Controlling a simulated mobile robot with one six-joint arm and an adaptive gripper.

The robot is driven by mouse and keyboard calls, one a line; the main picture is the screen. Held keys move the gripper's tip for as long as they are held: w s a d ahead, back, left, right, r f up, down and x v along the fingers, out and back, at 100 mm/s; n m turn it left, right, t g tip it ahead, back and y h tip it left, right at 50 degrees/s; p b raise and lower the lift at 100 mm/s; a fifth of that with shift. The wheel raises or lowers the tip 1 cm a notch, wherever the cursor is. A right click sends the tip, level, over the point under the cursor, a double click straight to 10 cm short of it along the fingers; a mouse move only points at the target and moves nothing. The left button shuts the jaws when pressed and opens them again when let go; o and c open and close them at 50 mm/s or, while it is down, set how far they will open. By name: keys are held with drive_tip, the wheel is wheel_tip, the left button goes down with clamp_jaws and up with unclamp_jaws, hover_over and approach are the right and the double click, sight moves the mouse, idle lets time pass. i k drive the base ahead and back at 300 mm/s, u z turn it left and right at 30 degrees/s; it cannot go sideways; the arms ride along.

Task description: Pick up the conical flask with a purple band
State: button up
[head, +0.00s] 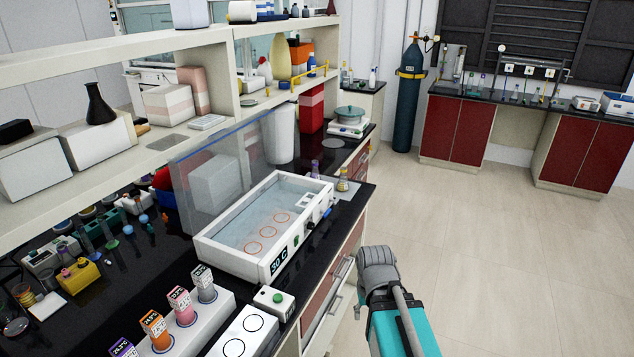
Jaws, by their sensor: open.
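Two small conical flasks stand close together on the black bench top, just beyond the white water bath. The farther flask (314,169) has a purplish tint, and the nearer flask (342,182) looks yellowish. They are too small for me to tell for certain which one carries a purple band. Both stand upright and apart from my arm. My arm shows at the lower right, in front of the drawers, but my gripper's fingers are not in view.
The white water bath (222,241) with a clear upright panel (205,180) sits near the flasks. A rack of labelled bottles (183,333) stands at the front. Shelves (150,153) overhang the bench. More small glassware stands on a far bench (470,96). The floor (480,240) is clear.

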sight(315, 173)
drive_tip(key=k, duration=0.4)
drive_tip(key=z, duration=0.5)
drive_tip(key=i, duration=0.9)
drive_tip(key=z, duration=0.45)
drive_tip(key=i, duration=1.35)
drive_tip(key=u, duration=0.8)
drive_tip(key=i, duration=0.55)
drive_tip(key=z, duration=0.05)
